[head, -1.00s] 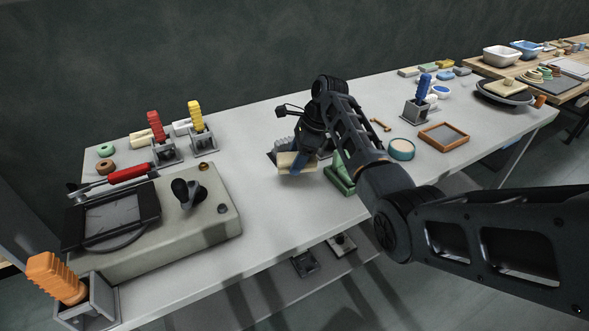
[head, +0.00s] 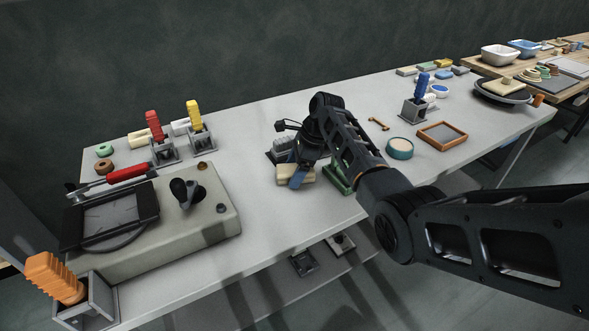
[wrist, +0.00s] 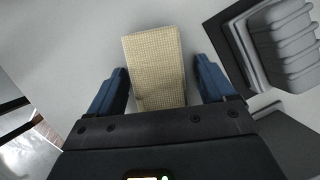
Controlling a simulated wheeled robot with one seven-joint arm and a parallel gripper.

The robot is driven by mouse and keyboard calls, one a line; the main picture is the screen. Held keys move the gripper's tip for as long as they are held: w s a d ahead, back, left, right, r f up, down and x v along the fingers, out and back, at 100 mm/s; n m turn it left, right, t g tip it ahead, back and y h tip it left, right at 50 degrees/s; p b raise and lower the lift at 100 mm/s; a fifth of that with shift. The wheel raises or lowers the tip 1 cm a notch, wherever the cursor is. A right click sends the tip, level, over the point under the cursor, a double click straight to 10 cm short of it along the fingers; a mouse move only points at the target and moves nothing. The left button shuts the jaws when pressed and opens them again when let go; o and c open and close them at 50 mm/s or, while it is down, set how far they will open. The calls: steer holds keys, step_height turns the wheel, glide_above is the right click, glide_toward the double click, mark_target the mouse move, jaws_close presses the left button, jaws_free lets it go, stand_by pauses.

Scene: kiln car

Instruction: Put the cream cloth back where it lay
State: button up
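The cream cloth (head: 308,175), a folded, woven pad, lies on the pale table in front of a dark holder with a grey ribbed block. In the wrist view the cloth (wrist: 155,65) lies lengthwise between my two blue fingers, with a gap on each side. My gripper (wrist: 160,66) is open around it, pointing down; it also shows in the head view (head: 299,181), where one blue finger covers part of the cloth. The cloth's far side is hidden by the gripper.
The grey ribbed block (wrist: 283,45) stands close right of the gripper in the wrist view. A beige machine base (head: 225,215) stands left, with clear table between.

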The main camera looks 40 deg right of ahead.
steer(key=shift+o, duration=0.3)
steer(key=v, duration=1.1)
steer(key=shift+r, duration=0.2)
steer(key=shift+s+d+r, duration=0.1)
steer(key=shift+s+r, duration=0.05)
steer(key=shift+r, duration=0.3)
